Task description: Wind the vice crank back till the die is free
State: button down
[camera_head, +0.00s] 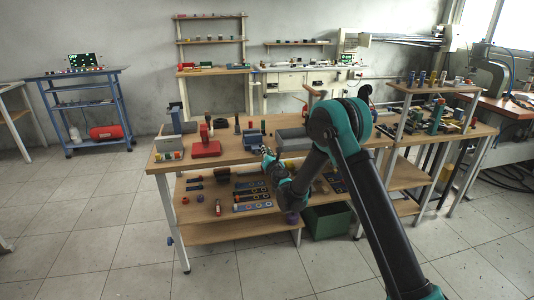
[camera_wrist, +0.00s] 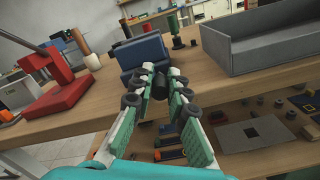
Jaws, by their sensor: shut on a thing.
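The blue vice (camera_wrist: 140,50) stands at the front edge of the wooden bench in the wrist view. It also shows in the head view (camera_head: 253,136), just behind my gripper (camera_head: 267,153). In the wrist view my gripper (camera_wrist: 161,78) points at the vice's near side, its green-padded fingers closed in around a small dark knob, which looks like the vice crank (camera_wrist: 161,83). The rest of the crank is hidden by the fingers. I cannot make out the die or the gap between the vice jaws.
A red press (camera_wrist: 61,95) stands left of the vice on the bench (camera_head: 228,152). A grey open tray (camera_wrist: 265,45) sits to the right, and a green-topped tool (camera_wrist: 174,28) behind. The lower shelf (camera_head: 215,226) holds several small parts.

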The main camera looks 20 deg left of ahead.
jog(key=shift+s+a, duration=0.15)
jog(key=c, duration=1.6)
grip_release()
jog(key=shift+o, duration=0.5)
jog(key=v, duration=1.2)
